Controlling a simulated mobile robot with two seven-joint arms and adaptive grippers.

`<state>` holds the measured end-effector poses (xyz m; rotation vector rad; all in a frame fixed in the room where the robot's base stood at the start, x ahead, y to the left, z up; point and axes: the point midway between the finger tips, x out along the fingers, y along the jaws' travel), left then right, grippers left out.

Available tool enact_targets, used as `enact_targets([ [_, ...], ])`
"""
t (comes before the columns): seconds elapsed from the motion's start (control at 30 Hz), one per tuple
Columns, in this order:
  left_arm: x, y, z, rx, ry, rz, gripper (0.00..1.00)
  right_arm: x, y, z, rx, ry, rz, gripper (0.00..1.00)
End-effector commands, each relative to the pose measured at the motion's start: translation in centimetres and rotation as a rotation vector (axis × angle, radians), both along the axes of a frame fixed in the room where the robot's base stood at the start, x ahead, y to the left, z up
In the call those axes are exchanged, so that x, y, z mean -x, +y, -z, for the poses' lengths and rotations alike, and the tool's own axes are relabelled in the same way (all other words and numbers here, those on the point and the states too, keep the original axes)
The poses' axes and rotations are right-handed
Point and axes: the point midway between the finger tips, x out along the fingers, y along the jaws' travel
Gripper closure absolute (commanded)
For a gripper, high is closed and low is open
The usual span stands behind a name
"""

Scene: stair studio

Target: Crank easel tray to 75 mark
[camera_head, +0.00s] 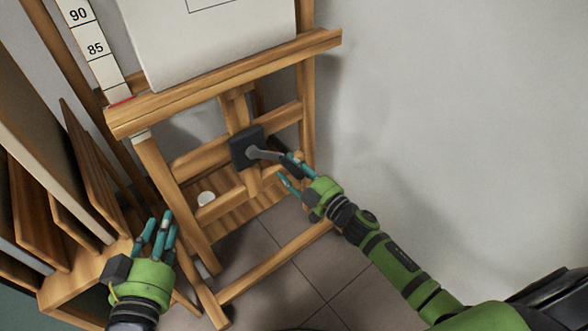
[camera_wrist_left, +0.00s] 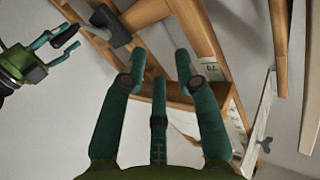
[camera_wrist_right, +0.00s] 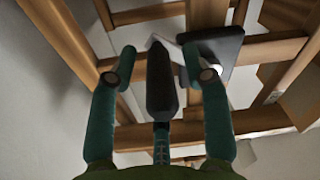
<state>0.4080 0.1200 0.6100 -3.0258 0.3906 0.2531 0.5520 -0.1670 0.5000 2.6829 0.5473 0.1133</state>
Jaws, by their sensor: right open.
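The wooden easel's tray (camera_head: 225,82) is a horizontal ledge holding a white canvas (camera_head: 210,35). A number strip (camera_head: 95,48) shows 90 and 85 above the tray, with a red line (camera_head: 121,101) below 85 at the tray's left end. The crank's black box (camera_head: 243,152) sits below the tray; its grey arm (camera_head: 265,154) leads to a dark handle (camera_wrist_right: 161,82). My right gripper (camera_head: 288,168) is open, with the handle between its spread fingers in the right wrist view. My left gripper (camera_head: 158,228) is open and empty, low at the easel's left.
A wooden rack with upright boards (camera_head: 40,215) stands at the left, close to my left gripper. Easel legs and crossbars (camera_head: 275,265) surround the crank. A small white round thing (camera_head: 206,198) lies below it. The wall side at right is clear.

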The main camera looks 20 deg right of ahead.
Motion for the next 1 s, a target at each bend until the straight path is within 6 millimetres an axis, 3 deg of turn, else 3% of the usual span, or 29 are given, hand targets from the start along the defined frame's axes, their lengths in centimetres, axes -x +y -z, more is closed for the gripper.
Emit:
enact_targets([
  [0.07,0.0,0.0,0.0,0.0,0.0,0.0,0.69,0.0,0.0,0.0,0.0,0.0,0.0,0.52],
  [0.2,0.0,0.0,0.0,0.0,0.001,0.0,0.69,0.0,0.0,0.0,0.0,0.0,0.0,1.0],
  [1.0,0.3,0.5,1.5,-0.02,0.08,-0.011,0.69,0.0,-0.1,-0.3,0.027,-0.012,-0.006,1.0],
])
